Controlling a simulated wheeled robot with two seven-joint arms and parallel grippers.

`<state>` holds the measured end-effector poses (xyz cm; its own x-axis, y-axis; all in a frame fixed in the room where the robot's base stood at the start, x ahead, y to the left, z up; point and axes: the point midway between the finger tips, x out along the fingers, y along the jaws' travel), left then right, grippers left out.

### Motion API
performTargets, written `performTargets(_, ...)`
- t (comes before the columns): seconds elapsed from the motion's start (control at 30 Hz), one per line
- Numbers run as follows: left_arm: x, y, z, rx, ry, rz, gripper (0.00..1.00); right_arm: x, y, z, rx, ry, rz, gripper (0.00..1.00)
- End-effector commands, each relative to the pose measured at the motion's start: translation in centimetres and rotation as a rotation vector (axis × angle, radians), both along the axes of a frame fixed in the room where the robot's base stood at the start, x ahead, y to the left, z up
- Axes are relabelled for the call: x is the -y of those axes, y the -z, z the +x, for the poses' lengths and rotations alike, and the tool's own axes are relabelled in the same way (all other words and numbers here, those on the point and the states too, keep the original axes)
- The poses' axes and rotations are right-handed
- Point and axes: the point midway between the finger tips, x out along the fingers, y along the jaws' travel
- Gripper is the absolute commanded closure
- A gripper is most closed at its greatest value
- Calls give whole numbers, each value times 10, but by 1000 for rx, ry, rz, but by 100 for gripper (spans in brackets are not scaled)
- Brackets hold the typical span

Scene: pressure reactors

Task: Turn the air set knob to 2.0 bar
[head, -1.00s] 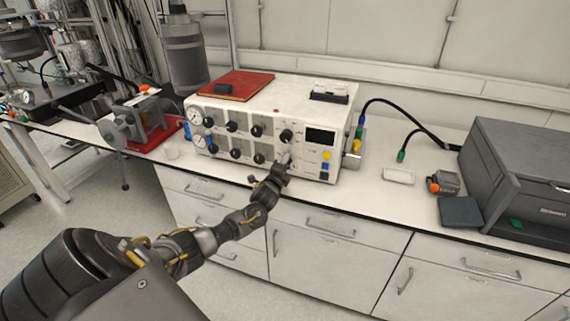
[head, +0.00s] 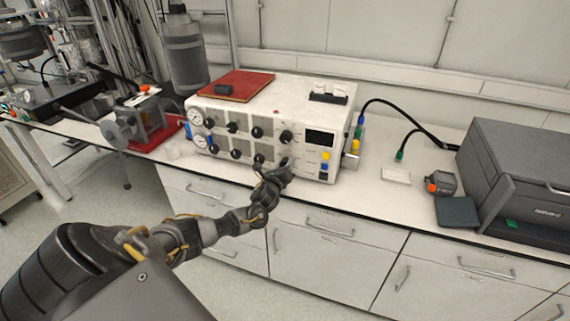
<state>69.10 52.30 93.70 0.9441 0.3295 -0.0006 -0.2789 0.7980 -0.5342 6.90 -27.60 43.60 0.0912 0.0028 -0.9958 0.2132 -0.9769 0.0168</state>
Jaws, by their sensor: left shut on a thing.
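A white control box (head: 308,104) stands on the bench, its front panel carrying two rows of black knobs, two round gauges at the left and a dark display (head: 320,137) at the right. My left gripper (head: 284,163) is at the lower row, at the knob place right of the knob (head: 259,158). It is shut on a knob there, which its fingers mostly hide. The upper gauge (head: 195,117) and lower gauge (head: 200,141) are too small to read. Which knob is the air set knob cannot be read. My right gripper is not in view.
A red book (head: 238,85) lies on top of the box. A red-based device (head: 150,121) stands left of it. A dark grey machine (head: 520,180) fills the bench's right end.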

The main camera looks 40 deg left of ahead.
Motion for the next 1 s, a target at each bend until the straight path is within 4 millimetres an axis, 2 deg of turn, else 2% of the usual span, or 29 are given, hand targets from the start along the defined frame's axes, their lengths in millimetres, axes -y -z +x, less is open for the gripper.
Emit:
performTargets(0.3,-1,-1,0,-31,-3,92,85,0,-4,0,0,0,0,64)
performTargets(0.77,-1,-1,0,-35,-2,105,85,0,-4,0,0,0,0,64)
performTargets(0.8,-1,-1,0,-35,-2,104,61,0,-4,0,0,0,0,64)
performTargets(0.97,-1,-1,0,-35,-2,103,41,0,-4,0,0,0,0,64)
performTargets(1.0,0,-1,0,-36,-1,103,41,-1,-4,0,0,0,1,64)
